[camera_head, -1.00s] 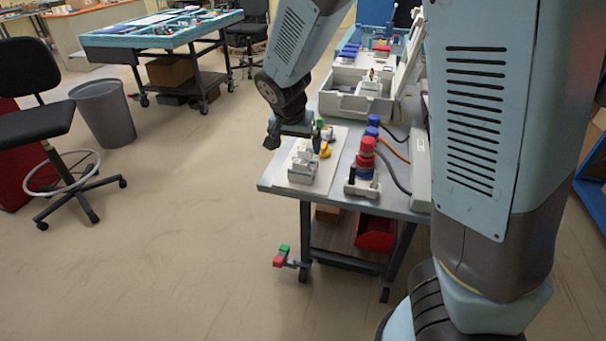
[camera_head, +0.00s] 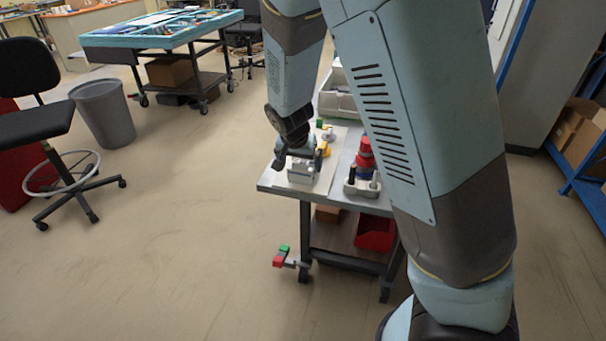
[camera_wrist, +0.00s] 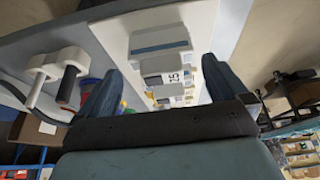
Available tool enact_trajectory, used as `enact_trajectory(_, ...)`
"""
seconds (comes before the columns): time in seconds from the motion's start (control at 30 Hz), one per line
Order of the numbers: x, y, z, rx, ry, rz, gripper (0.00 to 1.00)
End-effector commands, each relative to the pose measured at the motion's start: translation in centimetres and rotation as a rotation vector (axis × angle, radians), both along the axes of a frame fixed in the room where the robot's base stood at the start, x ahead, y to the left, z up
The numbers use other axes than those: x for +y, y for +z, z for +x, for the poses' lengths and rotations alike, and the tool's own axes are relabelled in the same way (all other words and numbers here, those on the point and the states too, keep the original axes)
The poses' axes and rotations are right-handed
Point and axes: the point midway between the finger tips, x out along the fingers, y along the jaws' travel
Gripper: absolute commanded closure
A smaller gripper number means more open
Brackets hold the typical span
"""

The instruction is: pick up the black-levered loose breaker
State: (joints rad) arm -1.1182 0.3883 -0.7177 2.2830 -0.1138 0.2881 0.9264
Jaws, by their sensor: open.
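My gripper (camera_head: 297,158) is low over the near left part of the bench, right above a whitish block-shaped device (camera_head: 301,171) on a pale board. In the wrist view my gripper (camera_wrist: 161,68) has its fingers apart, with nothing held between them. A white block with a dark blue-grey stripe (camera_wrist: 160,46) and a smaller white block with a printed number label (camera_wrist: 168,77) show between and beyond the fingers. I cannot make out a black lever on either, so I cannot tell which is the loose breaker.
A red-topped stack (camera_head: 365,158) stands right of the board on the bench (camera_head: 338,192). Yellow and green parts (camera_head: 322,148) lie close behind my gripper. A pale open box (camera_head: 338,100) stands farther back, partly hidden by my arm.

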Motion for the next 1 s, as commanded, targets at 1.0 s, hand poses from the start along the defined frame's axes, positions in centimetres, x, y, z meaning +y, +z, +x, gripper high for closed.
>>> enact_trajectory(1.0, -0.3, -3.7, 1.5, 0.0, 0.0, 0.001, 0.32)
